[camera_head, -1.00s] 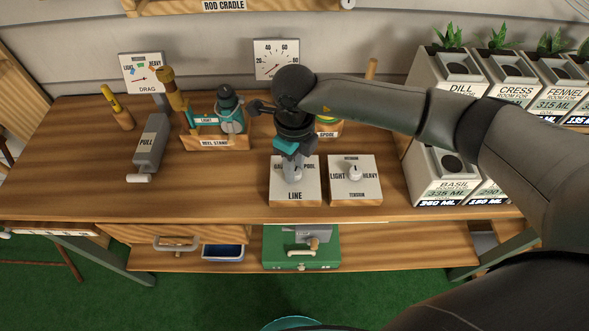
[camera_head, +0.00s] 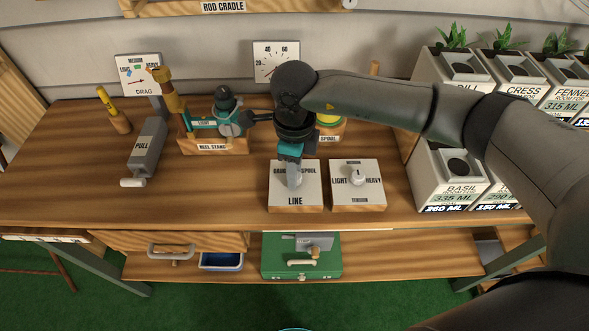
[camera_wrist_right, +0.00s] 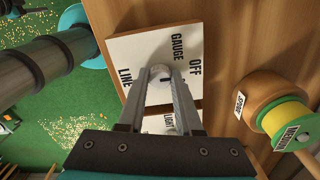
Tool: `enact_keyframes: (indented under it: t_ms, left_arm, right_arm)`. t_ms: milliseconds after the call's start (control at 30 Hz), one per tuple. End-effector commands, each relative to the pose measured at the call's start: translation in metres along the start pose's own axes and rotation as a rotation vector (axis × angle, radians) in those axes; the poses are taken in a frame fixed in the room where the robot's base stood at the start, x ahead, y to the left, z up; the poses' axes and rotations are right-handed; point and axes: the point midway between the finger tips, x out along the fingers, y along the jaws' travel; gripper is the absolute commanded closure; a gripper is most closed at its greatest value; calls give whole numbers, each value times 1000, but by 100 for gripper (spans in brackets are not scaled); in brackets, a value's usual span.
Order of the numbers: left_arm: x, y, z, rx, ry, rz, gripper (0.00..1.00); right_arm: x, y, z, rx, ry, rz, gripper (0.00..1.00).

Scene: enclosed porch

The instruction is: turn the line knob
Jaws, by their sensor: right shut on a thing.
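The line knob (camera_wrist_right: 160,71) is a small pale round knob with a dark mark, on a white plate lettered LINE (camera_head: 283,201) that sits on a wooden block on the bench. My right gripper (camera_head: 294,184) reaches down onto it from above. In the wrist view both grey fingers (camera_wrist_right: 161,76) close around the knob, one on each side. The fingers hide most of the knob in the head view. The wrist view shows the words GAUGE and OFF along one plate edge. My left gripper is in neither view.
A similar tension knob (camera_head: 357,175) stands close to the right. The reel stand (camera_head: 213,144) and a spool (camera_head: 329,121) are behind. A PULL lever unit (camera_head: 147,148) is at left, planters (camera_head: 452,180) at right. Bare bench lies left of the line plate.

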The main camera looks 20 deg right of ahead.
Motion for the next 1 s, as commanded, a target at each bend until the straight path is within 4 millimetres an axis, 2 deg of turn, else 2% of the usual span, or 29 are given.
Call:
enact_keyframes:
  t_ms: [100, 133, 367, 633, 733, 867, 1000]
  left_arm:
    - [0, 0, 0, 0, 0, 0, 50]
    - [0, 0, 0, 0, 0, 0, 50]
    - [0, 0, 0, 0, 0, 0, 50]
    - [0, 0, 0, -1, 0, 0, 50]
    - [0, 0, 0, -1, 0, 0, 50]
    - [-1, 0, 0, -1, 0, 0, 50]
    - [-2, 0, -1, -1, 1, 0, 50]
  right_arm:
    - [-1, 0, 0, 1, -1, -1, 100]
    - [-1, 0, 0, 1, -1, -1, 64]
    - [0, 0, 0, 2, -1, -1, 38]
    - [-1, 0, 0, 2, -1, -1, 36]
    - [-7, -1, 0, 2, -2, -2, 36]
    - [-26, -1, 1, 1, -3, -3, 36]
    - [-60, -2, 1, 1, -4, -6, 36]
